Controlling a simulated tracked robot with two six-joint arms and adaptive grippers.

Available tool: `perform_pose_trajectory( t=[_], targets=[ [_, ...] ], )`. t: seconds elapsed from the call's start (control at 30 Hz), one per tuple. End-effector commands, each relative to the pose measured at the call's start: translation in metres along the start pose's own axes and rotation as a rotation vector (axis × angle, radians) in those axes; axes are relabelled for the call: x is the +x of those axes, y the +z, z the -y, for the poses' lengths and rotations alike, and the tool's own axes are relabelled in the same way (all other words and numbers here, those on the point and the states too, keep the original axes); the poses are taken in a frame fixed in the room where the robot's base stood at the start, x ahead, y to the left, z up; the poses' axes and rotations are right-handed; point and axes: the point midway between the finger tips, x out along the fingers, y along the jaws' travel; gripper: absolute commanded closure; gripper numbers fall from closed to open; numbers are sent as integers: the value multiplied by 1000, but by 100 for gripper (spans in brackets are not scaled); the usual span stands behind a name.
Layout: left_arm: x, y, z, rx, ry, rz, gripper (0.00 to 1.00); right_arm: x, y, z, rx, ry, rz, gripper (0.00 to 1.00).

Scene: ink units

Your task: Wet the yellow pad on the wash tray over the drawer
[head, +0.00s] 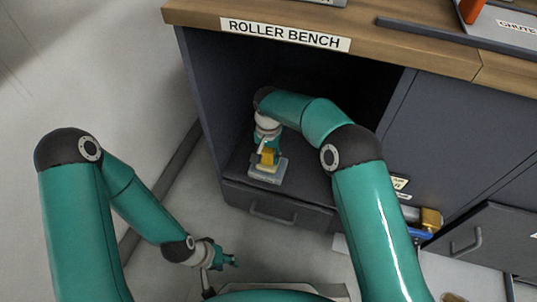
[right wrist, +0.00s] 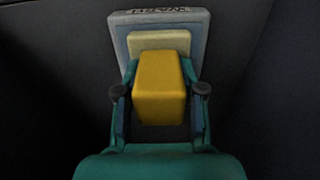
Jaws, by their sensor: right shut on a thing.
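The yellow pad (head: 268,157) is a small block in the open bay under the roller bench. My right gripper (head: 267,150) is shut on it. In the right wrist view the pad (right wrist: 161,92) sits between the two fingers. The wash tray (head: 265,178), grey-blue with a paler raised middle, lies just below and beyond the pad. The tray (right wrist: 120,30) also shows lettering on its far rim, too small to read surely. I cannot tell whether pad and tray touch. My left gripper (head: 232,261) hangs low over the floor with nothing visible in it; its jaw opening is unclear.
A drawer (head: 275,211) with a handle is below the bay. Dark bay walls stand close around my right gripper. Another yellow block (head: 431,217) is by a blue item at the right, near a second drawer front (head: 480,240). The bench top (head: 400,45) overhangs the bay.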

Motion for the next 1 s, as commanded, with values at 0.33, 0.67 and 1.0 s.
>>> perform_pose_trajectory(
  t=[0.33,0.67,1.0],
  targets=[
    [0,0,0,0,0,0,60,2,1,0,-1,0,1,89],
    [-13,0,-5,0,0,0,60,-17,0,0,-1,0,1,89],
    [-32,0,-11,0,0,0,60,-45,0,0,0,-1,0,89]
  ],
)
